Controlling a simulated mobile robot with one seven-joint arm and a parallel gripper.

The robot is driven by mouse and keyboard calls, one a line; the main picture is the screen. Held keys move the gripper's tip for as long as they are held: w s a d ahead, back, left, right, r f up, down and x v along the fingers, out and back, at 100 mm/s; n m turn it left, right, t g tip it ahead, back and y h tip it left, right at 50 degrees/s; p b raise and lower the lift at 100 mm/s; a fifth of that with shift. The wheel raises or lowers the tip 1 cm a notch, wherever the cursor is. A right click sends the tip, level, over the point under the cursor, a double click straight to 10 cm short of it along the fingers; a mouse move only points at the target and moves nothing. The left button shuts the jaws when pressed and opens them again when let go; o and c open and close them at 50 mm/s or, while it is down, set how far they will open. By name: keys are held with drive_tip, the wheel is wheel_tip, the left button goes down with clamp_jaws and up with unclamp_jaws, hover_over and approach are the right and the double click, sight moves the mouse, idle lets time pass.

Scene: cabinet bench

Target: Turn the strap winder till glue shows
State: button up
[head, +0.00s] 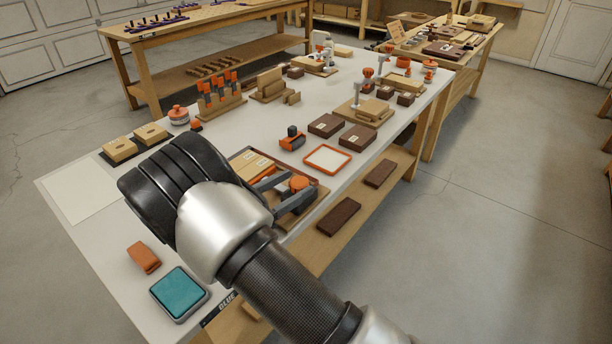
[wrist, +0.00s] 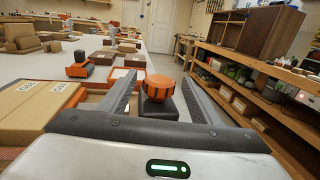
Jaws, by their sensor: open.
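The strap winder has an orange ribbed knob (wrist: 159,88) on a dark base (wrist: 158,108). The knob also shows in the head view (head: 299,183), at the front edge of the bench. My gripper (wrist: 158,82) is open, one finger on each side of the knob. In the wrist view there is a gap between the knob and each finger, so nothing looks gripped. In the head view my wrist hides part of the winder and its tray (head: 319,198). A wooden block with white labels (head: 250,164) lies left of the knob. I cannot read glue on the winder.
An orange-rimmed white tray (head: 327,159) and an orange and black tool (head: 292,138) stand just beyond. Dark brown blocks (head: 357,138) lie farther back. A teal pad (head: 179,292) and an orange block (head: 143,258) lie near the front left corner.

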drive_tip(key=v, duration=1.1)
drive_tip(key=shift+p, duration=0.35)
drive_tip(key=shift+d, duration=0.1)
idle(0.5)
